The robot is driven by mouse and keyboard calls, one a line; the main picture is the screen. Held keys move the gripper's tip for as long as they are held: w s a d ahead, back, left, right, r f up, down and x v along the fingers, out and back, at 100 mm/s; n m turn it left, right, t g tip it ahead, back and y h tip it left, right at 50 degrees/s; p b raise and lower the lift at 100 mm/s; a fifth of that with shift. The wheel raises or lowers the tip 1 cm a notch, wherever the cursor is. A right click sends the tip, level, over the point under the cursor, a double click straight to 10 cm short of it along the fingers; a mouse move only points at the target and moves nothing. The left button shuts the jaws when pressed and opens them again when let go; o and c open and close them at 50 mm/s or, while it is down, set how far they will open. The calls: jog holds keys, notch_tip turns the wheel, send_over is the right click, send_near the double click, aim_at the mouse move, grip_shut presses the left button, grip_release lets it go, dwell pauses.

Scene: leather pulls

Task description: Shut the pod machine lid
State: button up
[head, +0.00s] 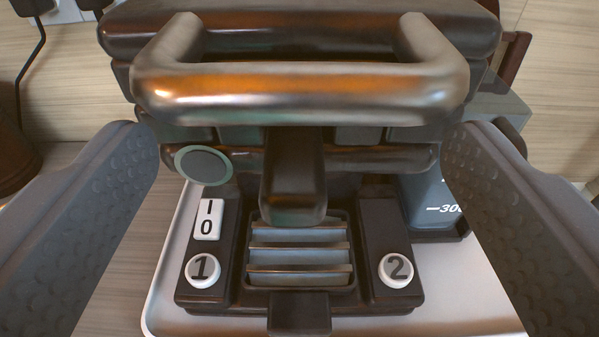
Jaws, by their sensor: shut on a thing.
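The pod machine (385,240) stands in the middle of the head view, dark brown, with a spout, a slatted drip grate, and round buttons marked 1 and 2. Its dark lid (300,38) is at the top and carries a thick metal bar handle (300,88) facing me. How far the lid stands open cannot be told from this angle. My gripper (300,130) has its two grey fingers at the left and right ends of the handle and is shut on it. The inside of the machine is hidden.
The machine stands on a pale tray (165,300) on a wooden surface. A blue-grey container with a "300" marking (435,205) is close behind on the right. A dark object (15,155) and cables are at the left, by wall sockets (70,10).

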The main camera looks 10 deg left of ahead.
jog(key=shift+a+f, duration=0.15)
jog(key=shift+f, duration=0.2)
jog(key=o, duration=1.3)
jog(key=shift+w, duration=0.2)
jog(key=shift+r, duration=0.1)
jog(key=shift+r, duration=0.1)
jog(key=shift+s, duration=0.15)
jog(key=shift+s+d+r, duration=0.1)
jog(key=shift+s+d, duration=0.1)
jog(key=s+d+r, duration=0.1)
jog(key=s, duration=1.2)
jog(key=shift+d+r+p, duration=0.2)
jog(key=shift+d+p, duration=0.05)
jog(key=shift+p, duration=0.2)
